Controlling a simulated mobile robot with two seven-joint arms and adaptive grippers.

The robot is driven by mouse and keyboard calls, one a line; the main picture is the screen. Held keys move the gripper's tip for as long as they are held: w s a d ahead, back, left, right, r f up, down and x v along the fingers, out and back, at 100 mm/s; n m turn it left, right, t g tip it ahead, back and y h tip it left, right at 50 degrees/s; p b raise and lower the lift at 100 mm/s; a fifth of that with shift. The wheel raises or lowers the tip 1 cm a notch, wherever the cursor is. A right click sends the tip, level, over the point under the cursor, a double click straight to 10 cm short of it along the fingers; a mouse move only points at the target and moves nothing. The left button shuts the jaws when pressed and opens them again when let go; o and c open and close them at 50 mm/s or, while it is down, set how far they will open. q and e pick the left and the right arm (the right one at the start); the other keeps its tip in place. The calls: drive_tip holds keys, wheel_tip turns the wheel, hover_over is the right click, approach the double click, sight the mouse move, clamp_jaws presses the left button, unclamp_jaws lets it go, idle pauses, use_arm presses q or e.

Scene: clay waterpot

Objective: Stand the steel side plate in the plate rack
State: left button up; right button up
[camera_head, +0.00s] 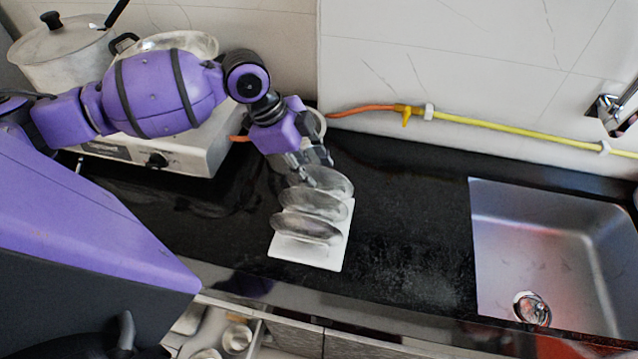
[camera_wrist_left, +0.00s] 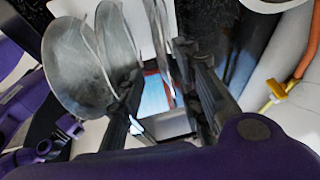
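The white plate rack (camera_head: 331,261) stands on the black counter in the middle of the head view. Three shiny steel plates stand in a row over it, leaning: a front plate (camera_head: 305,229), a middle plate (camera_head: 313,204) and a rear plate (camera_head: 335,181). My left gripper (camera_head: 314,168) is at the rear plate, its tips partly hidden there. In the left wrist view the fingers (camera_wrist_left: 155,75) are apart, with the thin edge of the rear plate (camera_wrist_left: 158,30) between them and a gap beside it. The other plates (camera_wrist_left: 75,65) lie left of the fingers. My right gripper is not in view.
A stove (camera_head: 200,150) with a pot (camera_head: 62,58) is at the back left. A yellow and orange gas hose (camera_head: 480,122) runs along the wall. A steel sink (camera_head: 555,240) is at the right. The counter between rack and sink is clear.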

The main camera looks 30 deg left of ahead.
sight(315, 172)
use_arm(q)
drive_tip(key=x, duration=0.5)
drive_tip(key=shift+w+a+r, duration=0.1)
drive_tip(key=shift+w, duration=0.2)
clamp_jaws()
